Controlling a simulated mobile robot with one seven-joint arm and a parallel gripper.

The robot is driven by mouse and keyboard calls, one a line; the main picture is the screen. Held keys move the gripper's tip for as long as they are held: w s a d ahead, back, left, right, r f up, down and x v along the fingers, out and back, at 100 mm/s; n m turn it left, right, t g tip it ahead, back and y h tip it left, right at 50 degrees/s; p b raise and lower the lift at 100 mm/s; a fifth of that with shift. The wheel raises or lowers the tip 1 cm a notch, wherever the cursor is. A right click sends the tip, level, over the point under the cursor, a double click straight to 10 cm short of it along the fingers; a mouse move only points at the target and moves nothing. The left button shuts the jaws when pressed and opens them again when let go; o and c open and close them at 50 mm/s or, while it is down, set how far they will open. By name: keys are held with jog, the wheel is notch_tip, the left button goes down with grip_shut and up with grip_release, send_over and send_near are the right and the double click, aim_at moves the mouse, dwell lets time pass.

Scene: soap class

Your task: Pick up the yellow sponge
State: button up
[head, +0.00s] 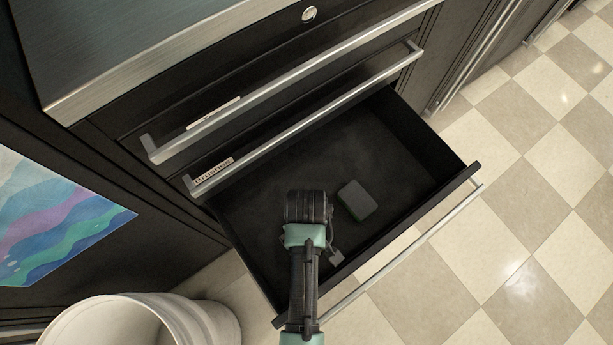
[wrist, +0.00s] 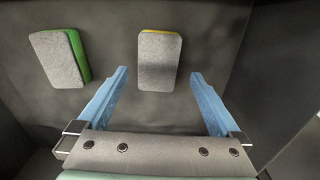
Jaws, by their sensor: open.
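The yellow sponge (wrist: 159,55) lies in the open drawer in the wrist view. Its grey face is up and a thin yellow edge shows at its far side. My gripper (wrist: 159,74) is open, with its two blue fingers apart. The sponge is ahead of and between the fingertips, with its near end around their level. No contact shows. In the head view, my gripper (head: 307,206) is over the drawer, its fingertips are hidden, and the yellow sponge is not visible.
A grey sponge with a green side (wrist: 58,59) lies to the left in the wrist view; it also shows in the head view (head: 357,201). The drawer's front wall (head: 400,236) and side walls surround them. A white bin (head: 90,325) stands outside at lower left.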

jog(key=shift+w+f+b, duration=0.15)
jog(key=shift+f+b, duration=1.6)
jog(key=shift+f, duration=1.45)
jog(key=shift+r, duration=0.1)
jog(key=c, duration=1.2)
